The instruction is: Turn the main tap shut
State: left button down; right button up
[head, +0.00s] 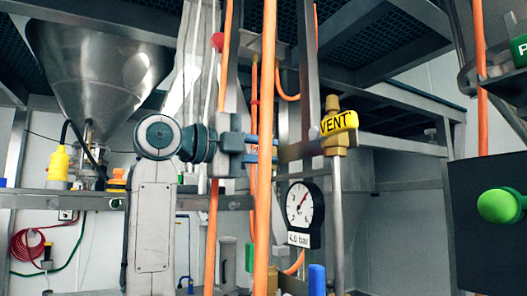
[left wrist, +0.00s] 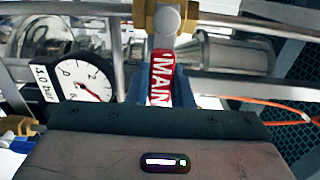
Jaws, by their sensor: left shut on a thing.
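The main tap's red lever (left wrist: 162,78), lettered MAIN, shows in the left wrist view. In the head view my left gripper (head: 262,148) reaches right, partly behind an orange upright pipe (head: 265,220). The lever cannot be made out there. My right gripper is in neither view.
A yellow VENT tap (head: 339,121) sits right of my left gripper, above a pressure gauge (head: 304,203). Orange pipes and steel posts crowd the gripper. A green knob (head: 500,206) is at far right.

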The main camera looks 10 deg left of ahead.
pick_arm(q)
jog(key=shift+f, duration=0.1)
dwell(0.3)
jog(key=c, duration=1.3)
grip_release()
jog(key=shift+c, duration=0.2)
jog(key=shift+o, duration=0.3)
jog(key=shift+s+a+b, duration=0.3)
jog(key=shift+a, duration=0.05)
jog(key=b+v, duration=0.3)
jog(key=v, duration=0.6)
jog(key=shift+s+a, duration=0.2)
jog(key=shift+a, duration=0.1)
